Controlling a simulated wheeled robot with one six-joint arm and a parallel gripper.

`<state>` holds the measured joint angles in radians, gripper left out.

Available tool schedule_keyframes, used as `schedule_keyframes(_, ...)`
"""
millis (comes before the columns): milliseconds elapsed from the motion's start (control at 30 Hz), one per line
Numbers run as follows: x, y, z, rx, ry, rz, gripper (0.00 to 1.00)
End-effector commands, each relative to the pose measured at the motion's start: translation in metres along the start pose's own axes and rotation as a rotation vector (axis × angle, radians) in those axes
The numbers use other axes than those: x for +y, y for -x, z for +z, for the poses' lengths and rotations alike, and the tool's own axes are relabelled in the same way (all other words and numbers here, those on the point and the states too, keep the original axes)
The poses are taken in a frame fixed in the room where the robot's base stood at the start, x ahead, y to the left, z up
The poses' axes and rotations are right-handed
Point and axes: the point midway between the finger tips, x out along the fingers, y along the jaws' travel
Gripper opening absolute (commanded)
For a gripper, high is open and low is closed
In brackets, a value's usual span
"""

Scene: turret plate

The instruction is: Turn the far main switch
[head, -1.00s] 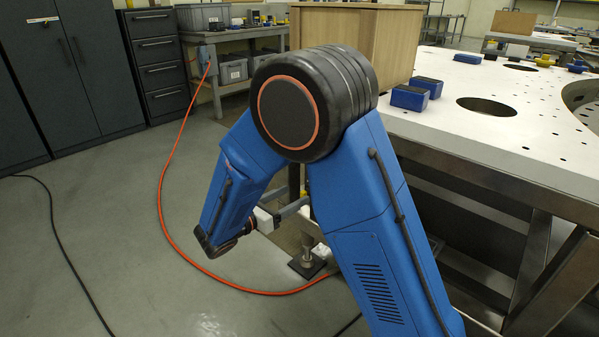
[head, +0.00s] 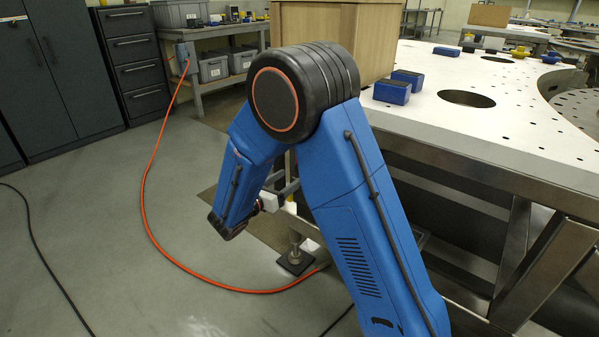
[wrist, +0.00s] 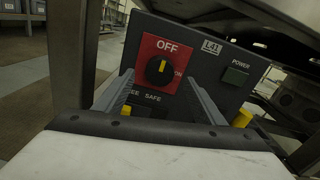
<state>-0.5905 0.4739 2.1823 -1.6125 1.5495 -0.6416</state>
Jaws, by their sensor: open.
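In the wrist view, the main switch is a black rotary knob (wrist: 159,70) with a yellow pointer on a red plate (wrist: 147,48). OFF is printed above it and ON at its right, partly hidden. The pointer is up toward OFF, leaning slightly right. The plate is on a dark panel (wrist: 205,70) labelled L41. My gripper (wrist: 157,77) is open, its grey fingers apart on either side of the knob in the picture; contact cannot be told. In the head view my gripper (head: 285,186) is small beside the table's lower frame, and the switch is not visible.
A dark green POWER button (wrist: 236,76) sits right of the switch. A yellow part (wrist: 242,117) is at lower right, and partly hidden lettering reads SAFE below. A white holed table (head: 480,135) stands at right. An orange cable (head: 147,230) crosses open floor at left.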

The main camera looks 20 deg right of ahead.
Motion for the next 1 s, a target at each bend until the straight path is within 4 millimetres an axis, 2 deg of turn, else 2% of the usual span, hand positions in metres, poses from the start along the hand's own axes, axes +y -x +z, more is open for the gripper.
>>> schedule_keyframes(200, -0.001, -0.036, 0.0, 0.001, 0.0, -0.003, 0.64)
schedule_keyframes(400, 0.0, -0.055, 0.0, 0.001, -0.001, -0.001, 0.64)
schedule_keyframes(800, 0.0, -0.061, 0.0, 0.001, 0.0, 0.0, 0.64)
schedule_keyframes(833, 0.0, -0.061, 0.0, 0.001, 0.0, 0.0, 0.59)
schedule_keyframes(900, 0.0, -0.061, 0.0, 0.001, 0.0, 0.0, 0.42)
schedule_keyframes(1000, 0.0, -0.061, 0.0, 0.001, 0.0, 0.0, 0.22)
